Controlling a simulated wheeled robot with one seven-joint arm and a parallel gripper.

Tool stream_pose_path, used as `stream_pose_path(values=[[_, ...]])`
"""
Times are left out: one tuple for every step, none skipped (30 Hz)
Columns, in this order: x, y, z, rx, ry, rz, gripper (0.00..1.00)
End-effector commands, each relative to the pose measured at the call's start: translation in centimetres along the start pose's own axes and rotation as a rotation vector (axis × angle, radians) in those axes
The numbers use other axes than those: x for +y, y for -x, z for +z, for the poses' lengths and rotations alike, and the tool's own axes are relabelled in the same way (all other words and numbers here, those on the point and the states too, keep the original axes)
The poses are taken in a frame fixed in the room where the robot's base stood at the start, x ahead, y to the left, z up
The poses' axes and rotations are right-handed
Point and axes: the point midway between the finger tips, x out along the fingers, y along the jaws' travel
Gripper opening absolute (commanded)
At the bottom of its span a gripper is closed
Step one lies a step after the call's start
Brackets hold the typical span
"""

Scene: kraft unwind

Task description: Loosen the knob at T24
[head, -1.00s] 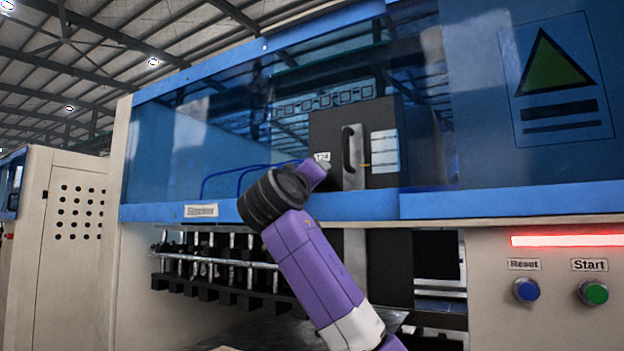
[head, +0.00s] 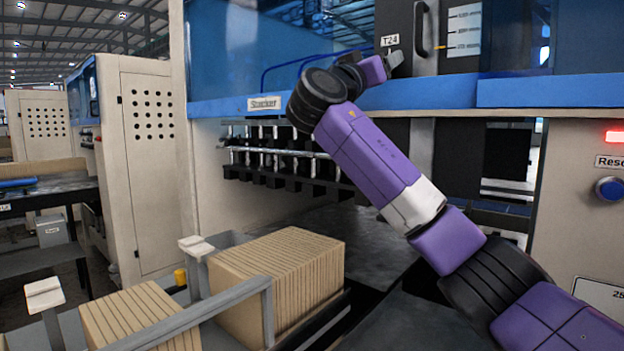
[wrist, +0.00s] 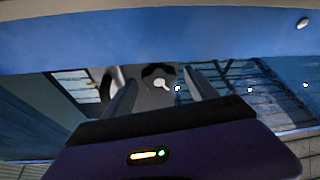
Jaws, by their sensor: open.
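A small pale knob (wrist: 162,86) on a dark round base shows between the fingers, apart from both. I cannot tell how far it is from the fingertips. The knob does not show clearly in the head view.
A blue frame rail (head: 420,95) runs below the window, close under my wrist. Stacks of brown board (head: 290,270) stand at the lower left behind grey rails. A blue Reset button (head: 609,189) is at the right. A Stacker sign (head: 264,103) is on the rail.

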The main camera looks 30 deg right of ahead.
Motion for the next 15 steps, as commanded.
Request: stream_pose_path(values=[[0.2, -0.3, -0.6, 0.002, -0.021, 0.013, 0.67], [0.2, -0.3, -0.6, 0.003, -0.039, 0.021, 0.67], [0.3, -0.4, -0.7, 0.002, -0.06, 0.03, 0.67], [0.2, -0.4, -0.8, 0.003, -0.074, 0.036, 0.67], [0.2, -0.4, -0.7, 0.003, -0.088, 0.043, 0.67], [0.2, -0.3, -0.7, 0.003, -0.105, 0.047, 0.67], [0.2, -0.3, -0.7, 0.002, -0.114, 0.052, 0.67], [0.2, -0.3, -0.7, 0.002, -0.126, 0.057, 0.67], [0.2, -0.3, -0.7, 0.003, -0.139, 0.062, 0.67], [0.2, -0.3, -0.7, 0.003, -0.149, 0.065, 0.67], [0.2, -0.3, -0.7, 0.003, -0.157, 0.068, 0.67], [0.2, -0.3, -0.6, 0.003, -0.168, 0.073, 0.67], [0.2, -0.3, -0.6, 0.002, -0.178, 0.077, 0.67], [0.2, -0.2, -0.6, 0.003, -0.185, 0.08, 0.67], [-0.2, 0.9, 0.2, 0.002, -0.187, 0.074, 0.67]])
